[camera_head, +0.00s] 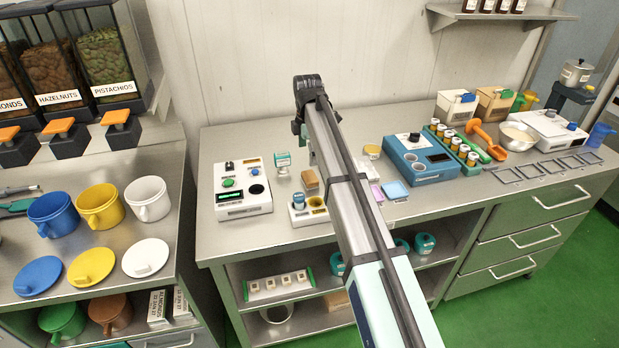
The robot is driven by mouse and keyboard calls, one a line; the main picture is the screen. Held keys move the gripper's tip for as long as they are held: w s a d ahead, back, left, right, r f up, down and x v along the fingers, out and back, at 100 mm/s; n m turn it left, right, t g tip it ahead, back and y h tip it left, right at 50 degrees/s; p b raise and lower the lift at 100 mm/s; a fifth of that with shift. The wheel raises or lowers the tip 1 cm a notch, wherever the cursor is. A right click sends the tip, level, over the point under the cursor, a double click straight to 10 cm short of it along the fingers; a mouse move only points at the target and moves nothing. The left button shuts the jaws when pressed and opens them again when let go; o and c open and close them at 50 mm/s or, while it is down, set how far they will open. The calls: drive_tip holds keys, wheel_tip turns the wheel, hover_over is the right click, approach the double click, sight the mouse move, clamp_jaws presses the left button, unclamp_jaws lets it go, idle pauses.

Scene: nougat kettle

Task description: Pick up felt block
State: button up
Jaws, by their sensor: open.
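A small tan-brown block (309,179), which looks like the felt block, sits on the steel worktop just left of my arm. My arm crosses the middle of the view and may hide a little of its right side. My black gripper (308,92) is at the far end of the arm, appearing above the block in the picture and apart from it. It is open, with nothing seen in it. Its fingertips are not clearly visible.
A white button box (243,190) stands left of the block, with a small stamp-like item (283,160) between them. A white unit with cups (309,209) stands in front. A blue machine (420,160) is to the right. The worktop's front left is clear.

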sight(310, 176)
wheel_tip(310, 176, down, 4)
drive_tip(key=shift+f+p, duration=0.1)
drive_tip(key=shift+p, duration=0.3)
drive_tip(key=shift+s+d+f+p, duration=0.1)
drive_tip(key=shift+d+f+p, duration=0.1)
drive_tip(key=shift+f+p, duration=0.6)
drive_tip(key=shift+s+d+f+p, duration=0.15)
drive_tip(key=shift+f+p, duration=0.1)
drive_tip(key=shift+f, duration=1.6)
drive_tip(key=c, duration=1.2)
